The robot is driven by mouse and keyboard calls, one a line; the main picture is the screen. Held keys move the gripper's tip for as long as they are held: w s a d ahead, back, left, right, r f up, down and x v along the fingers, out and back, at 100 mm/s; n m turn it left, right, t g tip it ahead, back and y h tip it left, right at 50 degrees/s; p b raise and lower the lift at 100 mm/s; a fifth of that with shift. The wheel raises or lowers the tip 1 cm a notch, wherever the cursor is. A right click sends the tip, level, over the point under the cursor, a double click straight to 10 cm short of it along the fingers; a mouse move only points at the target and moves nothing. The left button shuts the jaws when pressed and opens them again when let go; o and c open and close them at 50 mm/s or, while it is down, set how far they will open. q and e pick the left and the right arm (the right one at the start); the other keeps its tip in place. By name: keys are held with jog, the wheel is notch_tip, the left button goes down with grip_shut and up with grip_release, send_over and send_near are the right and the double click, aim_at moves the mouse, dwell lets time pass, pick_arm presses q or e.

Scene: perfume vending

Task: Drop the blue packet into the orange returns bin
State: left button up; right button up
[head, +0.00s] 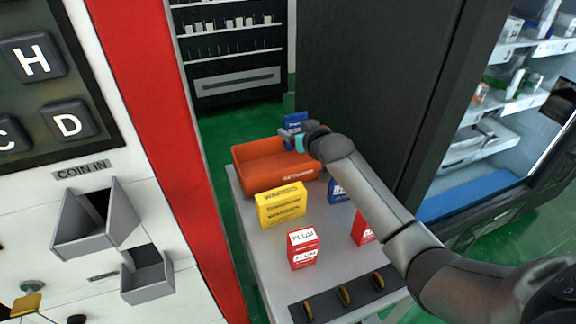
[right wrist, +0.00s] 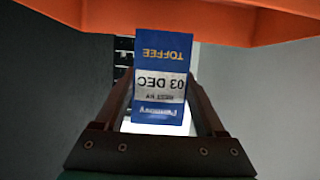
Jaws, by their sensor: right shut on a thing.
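A blue packet (head: 296,121) shows above the far right rim of the orange returns bin (head: 262,176) in the head view. My right gripper (head: 290,137) is shut on this packet. In the right wrist view the packet (right wrist: 161,75) is between the two fingers, with the inverted words TOFFEE and 03 DEC on it. The orange bin (right wrist: 190,22) crosses the top of that view. Whether the packet is over the bin's opening or just beyond its rim, I cannot tell. My left gripper is not in view.
A grey table (head: 262,248) bears the bin, a yellow box (head: 281,205), a red box (head: 303,248), another red box (head: 361,228) and a second blue packet (head: 337,191), both partly behind my right arm. A dark cabinet (head: 375,80) stands close on the right.

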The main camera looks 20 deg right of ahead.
jog(key=o, duration=1.4)
jog(key=shift+s+r, duration=0.25)
jog(key=shift+s, duration=0.35)
jog(key=p+v, duration=0.4)
jog(key=v, duration=1)
